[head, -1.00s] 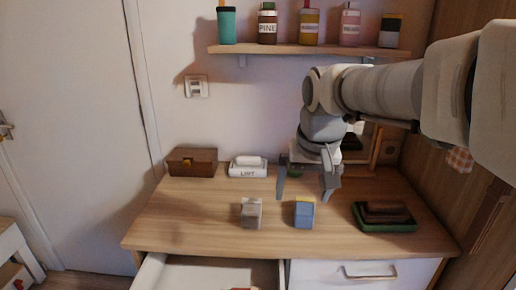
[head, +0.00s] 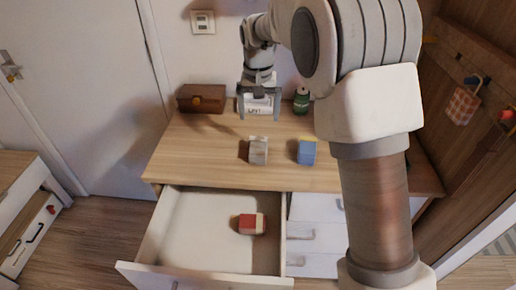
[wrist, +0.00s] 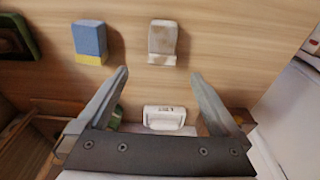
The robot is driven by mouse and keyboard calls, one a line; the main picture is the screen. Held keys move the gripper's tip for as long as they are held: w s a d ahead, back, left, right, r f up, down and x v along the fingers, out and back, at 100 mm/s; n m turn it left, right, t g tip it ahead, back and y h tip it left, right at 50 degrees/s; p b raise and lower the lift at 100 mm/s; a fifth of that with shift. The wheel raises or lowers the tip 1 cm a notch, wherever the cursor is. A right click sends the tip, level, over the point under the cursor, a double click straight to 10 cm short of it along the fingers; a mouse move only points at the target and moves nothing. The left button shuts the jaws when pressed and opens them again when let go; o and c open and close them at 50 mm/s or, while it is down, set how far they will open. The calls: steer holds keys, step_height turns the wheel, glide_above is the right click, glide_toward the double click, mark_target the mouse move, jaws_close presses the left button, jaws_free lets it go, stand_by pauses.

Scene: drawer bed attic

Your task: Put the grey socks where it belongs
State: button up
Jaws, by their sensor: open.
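The grey socks (head: 258,151), a small pale grey folded bundle, stand on the wooden dresser top. They also show in the wrist view (wrist: 162,40), just beyond my fingertips. My gripper (head: 258,113) is open and empty, pointing down behind the socks, in front of the white LINT box. In the wrist view its spread fingers (wrist: 159,75) have only bare wood between their tips. The dresser's left top drawer (head: 195,235) is open. A red and cream folded bundle (head: 250,224) lies in it towards the right.
A blue and yellow bundle (head: 307,151) stands to the right of the socks. A brown box (head: 202,98), the LINT box (wrist: 165,116) and a green can (head: 301,101) line the back. Bare wood lies left of the socks. My arm covers the dresser's right part.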

mark_target(258, 144)
steer(key=f, duration=0.5)
steer(key=w+f, duration=0.1)
steer(key=f, duration=0.2)
steer(key=shift+b, duration=0.35)
steer(key=shift+w+a+f, duration=0.1)
steer(key=shift+w+f, duration=0.05)
steer(key=shift+f, duration=1.15)
steer(key=shift+w+a+f, duration=0.1)
steer(key=shift+f, duration=1.15)
steer(key=shift+f+b, duration=0.25)
steer(key=shift+b, duration=0.1)
steer(key=c, duration=1.5)
